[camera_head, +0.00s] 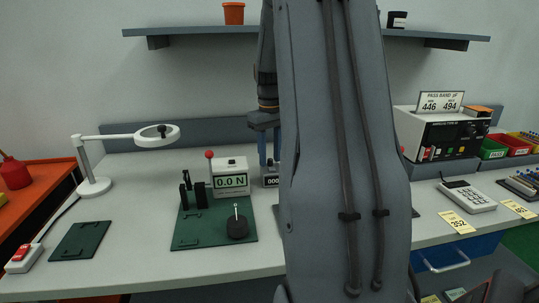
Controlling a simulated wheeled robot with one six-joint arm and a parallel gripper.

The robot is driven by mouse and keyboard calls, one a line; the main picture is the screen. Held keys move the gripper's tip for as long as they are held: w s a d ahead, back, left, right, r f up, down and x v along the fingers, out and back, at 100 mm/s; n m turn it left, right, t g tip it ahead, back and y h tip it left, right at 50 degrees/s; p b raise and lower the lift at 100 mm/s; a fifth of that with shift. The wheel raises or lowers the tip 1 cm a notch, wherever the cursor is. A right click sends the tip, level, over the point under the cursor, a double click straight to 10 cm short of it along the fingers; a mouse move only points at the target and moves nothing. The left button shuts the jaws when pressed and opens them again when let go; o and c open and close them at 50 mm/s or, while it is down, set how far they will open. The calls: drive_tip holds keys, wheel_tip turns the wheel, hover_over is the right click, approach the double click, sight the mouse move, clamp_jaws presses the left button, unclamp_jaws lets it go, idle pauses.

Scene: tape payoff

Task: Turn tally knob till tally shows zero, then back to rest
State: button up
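The tally (271,181) is a small dark box on the bench, left of the middle of the head view.
A magnifier lamp (93,186) stands farther left. A meter (438,140) and calculator (466,196) are at the right. A shelf (190,31) runs above.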

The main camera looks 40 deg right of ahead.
drive_tip(key=shift+c, duration=0.4)
clamp_jaws()
drive_tip(key=shift+m+p, duration=0.5)
drive_tip(key=shift+m, duration=0.1)
drive_tip(key=shift+m+p, duration=0.4)
drive_tip(key=shift+m, duration=0.6)
drive_tip(key=shift+o, duration=0.4)
unclamp_jaws()
